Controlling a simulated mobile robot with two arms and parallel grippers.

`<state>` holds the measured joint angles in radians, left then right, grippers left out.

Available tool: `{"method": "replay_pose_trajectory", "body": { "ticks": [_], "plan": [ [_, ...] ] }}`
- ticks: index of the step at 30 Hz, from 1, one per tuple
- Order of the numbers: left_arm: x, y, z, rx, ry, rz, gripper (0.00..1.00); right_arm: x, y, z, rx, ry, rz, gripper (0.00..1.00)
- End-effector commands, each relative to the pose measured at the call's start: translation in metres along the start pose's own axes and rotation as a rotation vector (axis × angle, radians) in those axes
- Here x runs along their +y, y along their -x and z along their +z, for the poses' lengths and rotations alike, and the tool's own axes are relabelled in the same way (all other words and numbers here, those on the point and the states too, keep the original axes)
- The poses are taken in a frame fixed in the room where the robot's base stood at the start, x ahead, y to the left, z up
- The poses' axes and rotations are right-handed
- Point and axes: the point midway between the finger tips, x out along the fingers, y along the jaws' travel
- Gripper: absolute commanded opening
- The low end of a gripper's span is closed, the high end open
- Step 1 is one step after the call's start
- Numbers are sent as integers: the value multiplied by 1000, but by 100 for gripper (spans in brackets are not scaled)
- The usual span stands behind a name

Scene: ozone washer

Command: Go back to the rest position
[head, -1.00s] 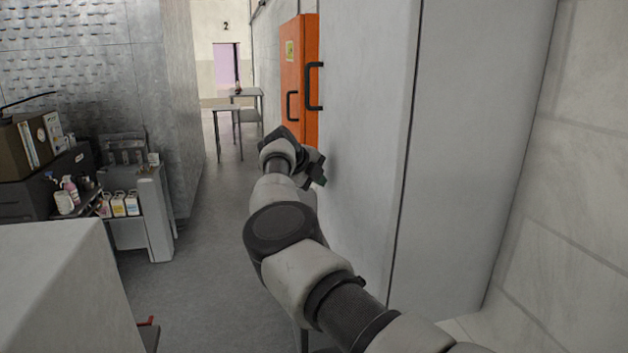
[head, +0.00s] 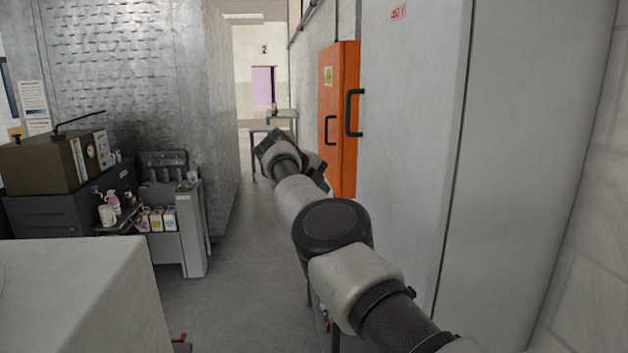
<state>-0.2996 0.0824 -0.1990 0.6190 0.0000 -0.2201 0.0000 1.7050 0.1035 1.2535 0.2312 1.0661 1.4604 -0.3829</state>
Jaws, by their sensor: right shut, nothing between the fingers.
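My right arm reaches in from the lower right, and my right gripper (head: 322,178) is at its far end, near the grey cabinet's left edge. The gripper is shut and holds nothing. Its fingers are partly hidden behind my own wrist. The tall grey cabinet (head: 410,130) stands just right of the arm. An orange cabinet (head: 340,110) with black handles stands behind the gripper. My left gripper is not in the head view.
A white block-like surface (head: 70,295) fills the lower left. A cart with bottles (head: 160,225) and a brown box (head: 50,165) stand at the left. Small tables (head: 272,130) stand far back. The grey floor (head: 230,290) is clear between the cart and my arm.

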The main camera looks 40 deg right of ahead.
Motion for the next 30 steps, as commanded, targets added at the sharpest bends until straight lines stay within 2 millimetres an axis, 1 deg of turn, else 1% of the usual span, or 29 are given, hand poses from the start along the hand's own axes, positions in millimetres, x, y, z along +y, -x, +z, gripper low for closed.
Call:
{"method": "replay_pose_trajectory", "body": {
  "ticks": [1,6,14,17,19,20,23,24,26,27,29,30],
  "plan": [
    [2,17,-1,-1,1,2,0,-6,11,2,-2,4,0,0],
    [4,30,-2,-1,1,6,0,-4,18,6,-2,4,0,0],
    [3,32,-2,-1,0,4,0,-1,19,7,-1,1,1,0],
    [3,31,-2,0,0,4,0,2,15,7,2,6,-9,0],
    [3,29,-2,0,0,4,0,9,0,7,11,22,-49,0],
    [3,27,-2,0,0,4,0,15,-10,8,16,36,-79,0],
    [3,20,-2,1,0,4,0,40,-59,8,34,116,-240,0],
    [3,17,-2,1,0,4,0,54,-83,8,34,168,-323,0],
    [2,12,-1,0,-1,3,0,77,-116,7,24,265,-455,0],
    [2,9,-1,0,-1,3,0,93,-137,7,8,340,-541,0],
    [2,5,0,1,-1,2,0,122,-165,6,-24,465,-657,0],
    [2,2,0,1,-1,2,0,143,-182,4,-52,556,-727,0]
  ]
}}
